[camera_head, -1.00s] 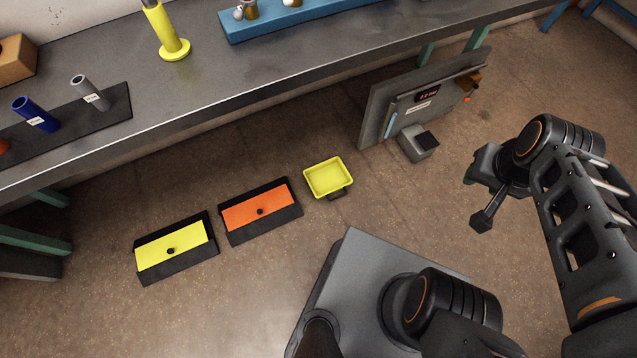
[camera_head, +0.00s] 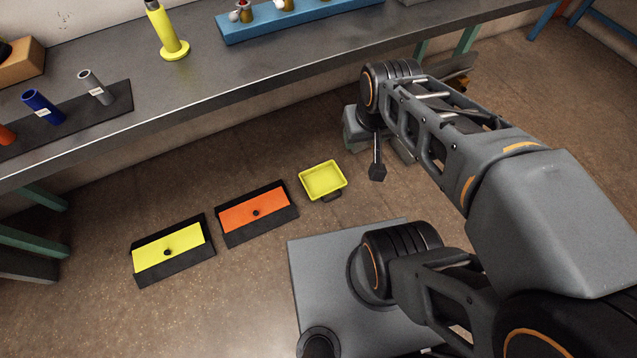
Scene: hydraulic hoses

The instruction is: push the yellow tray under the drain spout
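The yellow tray (camera_head: 322,181) is a small shallow open box with a dark handle at its front side. It lies on the floor right of the orange-lidded box and looks empty. My gripper (camera_head: 377,172) is right of the tray, with a visible gap in the picture; its height above the floor is unclear. One dark fingertip shows; whether the fingers are apart cannot be told. The grey panel (camera_head: 457,64) under the bench is mostly hidden behind my arm. A brass-coloured part (camera_head: 461,84) shows at its right end; I cannot tell whether it is the drain spout.
An orange-lidded box (camera_head: 256,213) and a yellow-lidded box (camera_head: 168,251) lie on the floor left of the tray. The workbench (camera_head: 210,85) runs behind them, holding coloured tubes and a blue rack (camera_head: 300,19). Floor between tray and bench is clear.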

